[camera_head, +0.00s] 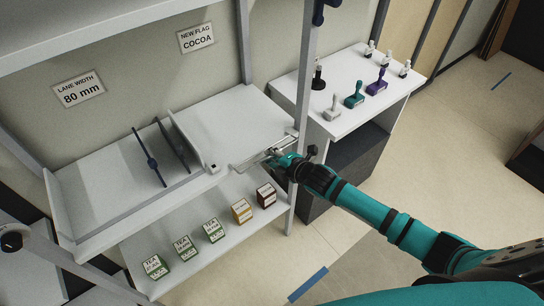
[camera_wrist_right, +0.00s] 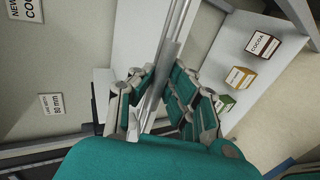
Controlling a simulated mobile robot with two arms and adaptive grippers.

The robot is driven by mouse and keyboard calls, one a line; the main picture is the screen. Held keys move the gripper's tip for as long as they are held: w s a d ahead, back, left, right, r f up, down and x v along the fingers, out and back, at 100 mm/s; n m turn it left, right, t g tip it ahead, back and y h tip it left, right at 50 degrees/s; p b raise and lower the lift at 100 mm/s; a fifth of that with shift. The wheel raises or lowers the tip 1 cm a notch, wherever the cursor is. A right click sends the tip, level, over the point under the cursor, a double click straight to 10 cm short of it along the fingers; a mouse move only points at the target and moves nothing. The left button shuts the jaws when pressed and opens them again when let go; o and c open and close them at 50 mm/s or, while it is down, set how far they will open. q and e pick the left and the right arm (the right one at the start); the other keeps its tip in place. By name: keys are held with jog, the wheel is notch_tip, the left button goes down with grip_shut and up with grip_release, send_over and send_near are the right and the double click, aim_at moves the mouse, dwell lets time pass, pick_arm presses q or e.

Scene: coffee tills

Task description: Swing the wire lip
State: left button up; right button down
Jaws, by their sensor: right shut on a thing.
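The wire lip (camera_head: 250,163) is a thin metal frame at the front edge of the upper shelf, on its right part. It seems to lie nearly flat, sticking out a little past the edge. My right gripper (camera_head: 277,157) is at its right end and shut on it. In the right wrist view, the teal fingers of my right gripper (camera_wrist_right: 156,95) close around thin, pale metal bars that run up the picture. The fingers hide the exact grip. My left gripper is not in view.
The upper shelf (camera_head: 225,117) is bare behind the lip, with dividers (camera_head: 150,157) to the left. A grey post (camera_head: 304,90) stands close by my right gripper. Several boxes (camera_head: 242,210) line the shelf below. A side counter (camera_head: 345,95) holds several stamp-like tools.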

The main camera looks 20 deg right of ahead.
jog(key=shift+s+d+f, duration=0.1)
jog(key=shift+s+f, duration=0.05)
jog(key=shift+f, duration=1)
jog(key=c, duration=1.3)
grip_release()
jog(key=shift+s+d+r, duration=0.15)
